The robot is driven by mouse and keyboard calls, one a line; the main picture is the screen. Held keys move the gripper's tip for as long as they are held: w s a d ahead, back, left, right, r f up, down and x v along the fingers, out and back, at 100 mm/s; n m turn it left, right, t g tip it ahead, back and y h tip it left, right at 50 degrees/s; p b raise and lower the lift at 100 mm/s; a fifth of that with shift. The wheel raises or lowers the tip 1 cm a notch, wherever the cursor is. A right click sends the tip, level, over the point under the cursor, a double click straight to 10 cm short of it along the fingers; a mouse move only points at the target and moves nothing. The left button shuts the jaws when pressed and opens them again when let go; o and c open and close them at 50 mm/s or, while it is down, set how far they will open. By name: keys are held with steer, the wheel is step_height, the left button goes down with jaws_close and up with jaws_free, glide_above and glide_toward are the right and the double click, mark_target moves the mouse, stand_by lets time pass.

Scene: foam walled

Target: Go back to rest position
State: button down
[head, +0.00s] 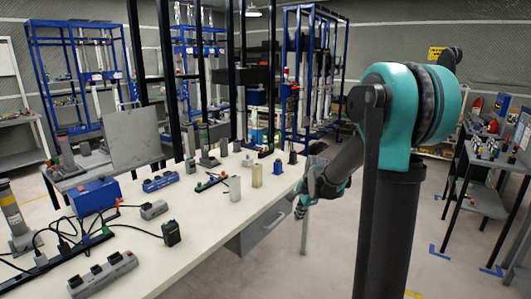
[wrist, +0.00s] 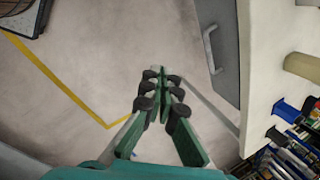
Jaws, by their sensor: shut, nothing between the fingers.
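My gripper (wrist: 160,82) shows in the wrist view with its fingers together and nothing between them. Below it there is only floor, with a yellow line. In the head view my gripper (head: 300,211) hangs just off the right edge of the white table (head: 190,245), near the drawer. My teal and black arm stands on the right of the head view and hides part of the room behind it.
The table holds a power strip (head: 102,274), a blue box (head: 95,196), a black adapter (head: 171,232) and several small blocks. A grey drawer (head: 265,226) is under its right edge. Another workbench (head: 490,165) stands at the right. Floor between them is clear.

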steer(key=s+d+f+n+h, duration=0.1)
steer(key=s+d+f+n, duration=0.1)
steer(key=s+n, duration=0.5)
steer(key=s+d+f+n+h, duration=0.1)
steer(key=s+d+n, duration=0.3)
steer(key=s, duration=1.5)
steer(key=f+n, duration=0.1)
steer(key=n, duration=0.2)
steer(key=shift+d+f+t, duration=0.2)
steer(key=shift+f+t, duration=0.15)
steer(key=shift+t, duration=0.05)
